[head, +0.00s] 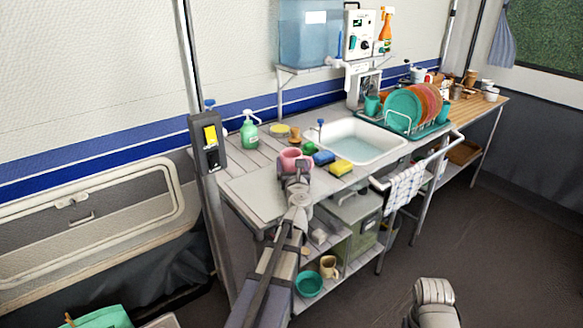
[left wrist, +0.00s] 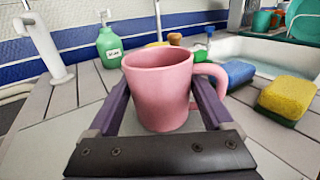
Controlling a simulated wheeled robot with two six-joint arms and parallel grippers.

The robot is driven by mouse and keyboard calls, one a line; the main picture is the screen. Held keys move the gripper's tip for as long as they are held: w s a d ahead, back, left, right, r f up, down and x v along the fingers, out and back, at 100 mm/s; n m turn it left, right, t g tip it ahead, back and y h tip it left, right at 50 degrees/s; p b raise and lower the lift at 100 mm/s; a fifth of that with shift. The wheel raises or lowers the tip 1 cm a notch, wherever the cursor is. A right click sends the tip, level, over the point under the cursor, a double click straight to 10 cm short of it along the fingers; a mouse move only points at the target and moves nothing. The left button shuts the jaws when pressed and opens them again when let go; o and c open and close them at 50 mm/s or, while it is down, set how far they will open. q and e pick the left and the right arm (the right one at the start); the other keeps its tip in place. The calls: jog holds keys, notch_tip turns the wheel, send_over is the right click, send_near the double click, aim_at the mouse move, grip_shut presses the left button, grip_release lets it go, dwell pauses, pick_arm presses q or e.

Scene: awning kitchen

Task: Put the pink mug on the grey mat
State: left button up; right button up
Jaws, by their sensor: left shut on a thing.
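The pink mug (head: 291,158) is upright between the fingers of my left gripper (head: 293,168), with its handle to the right in the left wrist view (left wrist: 163,90). The fingers of my left gripper (left wrist: 163,108) are shut on its sides. The grey mat (head: 252,197) lies flat and bare at the counter's near left end. In the head view the mug is at the mat's far right side. I cannot tell whether its base touches anything. Part of my right arm (head: 435,293) shows low at the right, over the floor; its jaw opening cannot be made out.
A blue sponge (head: 323,157) and a yellow-and-green sponge (head: 341,168) lie right of the mug, before the sink (head: 352,143). A green soap bottle (head: 249,133) stands behind. A dish rack with plates (head: 405,110) is beyond the sink. A post (head: 208,150) stands at the left.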

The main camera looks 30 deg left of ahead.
pick_arm(q)
jog(key=shift+f, duration=0.15)
jog(key=o, duration=1.2)
jog(key=shift+s+r, duration=0.1)
jog(key=shift+r, duration=0.2)
